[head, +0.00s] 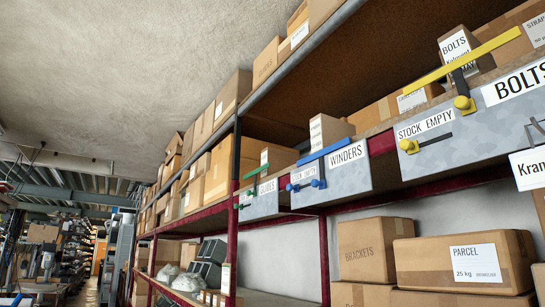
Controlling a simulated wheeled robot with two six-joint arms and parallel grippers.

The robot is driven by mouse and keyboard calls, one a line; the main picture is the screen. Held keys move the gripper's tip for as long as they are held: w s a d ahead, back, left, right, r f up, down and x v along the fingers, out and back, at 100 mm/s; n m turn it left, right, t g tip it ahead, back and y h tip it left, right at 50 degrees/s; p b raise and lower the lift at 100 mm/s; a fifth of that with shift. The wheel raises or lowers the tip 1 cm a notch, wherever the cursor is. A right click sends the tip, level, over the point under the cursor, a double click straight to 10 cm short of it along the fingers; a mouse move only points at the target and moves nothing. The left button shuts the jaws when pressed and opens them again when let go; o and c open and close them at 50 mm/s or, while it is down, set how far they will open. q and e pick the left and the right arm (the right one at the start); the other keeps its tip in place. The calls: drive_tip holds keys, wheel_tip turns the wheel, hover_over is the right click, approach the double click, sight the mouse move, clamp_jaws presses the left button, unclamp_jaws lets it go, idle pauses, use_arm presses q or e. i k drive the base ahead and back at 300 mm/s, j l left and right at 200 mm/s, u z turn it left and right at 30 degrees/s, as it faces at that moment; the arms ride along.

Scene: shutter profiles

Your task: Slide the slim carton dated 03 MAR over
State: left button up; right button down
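I cannot read a 03 MAR date on any carton. A slim upright carton (335,128) with a white label stands on the shelf behind the blue bar (324,151); its print is too small to read. Another slim upright carton (466,45) stands behind the yellow bar (450,65) at the upper right; its label reads BOLTS and, at the bottom, seemingly MAY. A white label edge (264,156) shows near the green bar (251,174), also unreadable. Neither of my grippers shows in the head view.
Grey front panels marked STOCK EMPTY, WINDERS (345,182) and BOLTS (480,135) hang along the shelf edge, with coloured knobs. Below stand a BRACKETS box (365,262) and a PARCEL box (425,255). A white sign (530,168) juts in at the right. An aisle runs off lower left.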

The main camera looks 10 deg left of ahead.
sight(325, 131)
drive_tip(key=i+j+z, duration=0.1)
drive_tip(key=i+j, duration=0.25)
drive_tip(key=i+j+z, duration=0.1)
drive_tip(key=i+j, duration=0.25)
drive_tip(key=j, duration=0.2)
drive_tip(key=i+j+z, duration=0.1)
drive_tip(key=i+j, duration=0.25)
drive_tip(key=j, duration=0.15)
